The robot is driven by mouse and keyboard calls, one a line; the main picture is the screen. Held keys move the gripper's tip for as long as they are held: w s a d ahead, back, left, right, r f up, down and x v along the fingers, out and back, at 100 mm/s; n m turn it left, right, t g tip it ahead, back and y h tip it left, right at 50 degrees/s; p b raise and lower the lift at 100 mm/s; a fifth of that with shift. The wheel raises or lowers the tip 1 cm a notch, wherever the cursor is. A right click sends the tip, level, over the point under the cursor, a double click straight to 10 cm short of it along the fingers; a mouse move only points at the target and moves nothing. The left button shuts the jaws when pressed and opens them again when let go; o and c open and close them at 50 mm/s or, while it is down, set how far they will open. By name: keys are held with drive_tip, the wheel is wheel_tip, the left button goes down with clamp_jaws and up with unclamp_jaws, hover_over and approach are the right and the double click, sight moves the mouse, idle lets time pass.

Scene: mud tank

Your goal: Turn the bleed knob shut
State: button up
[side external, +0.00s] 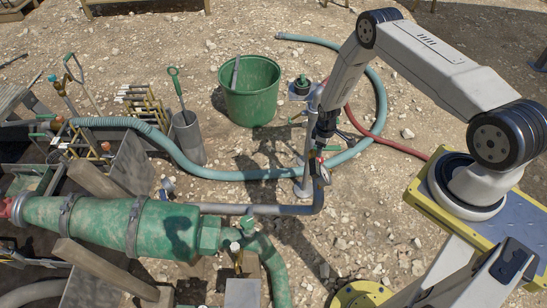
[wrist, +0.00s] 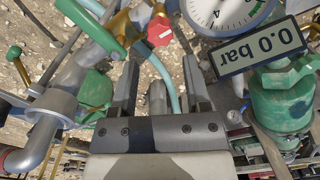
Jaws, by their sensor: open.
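A red knob (wrist: 160,30) with pale markings, which looks like the bleed knob, sits on a brass fitting in the wrist view. It lies just beyond my fingertips, near the middle. My gripper (wrist: 160,68) is open, its two dark fingers apart with nothing held between them. No contact with the knob shows. The knob is too small to make out there. A gauge dial (wrist: 222,10) and a 0.0 bar display (wrist: 260,47) show in the wrist view.
A green lever handle (wrist: 90,25) is left of the knob, and a green valve body (wrist: 282,100) is at right. In the side view a grey pipe (side external: 270,210), teal hose (side external: 240,174) and red hose (side external: 375,143) run close by. A green bucket (side external: 250,95) stands behind on gravel.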

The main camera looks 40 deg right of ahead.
sight(319, 159)
drive_tip(key=shift+f, duration=2.9)
clamp_jaws()
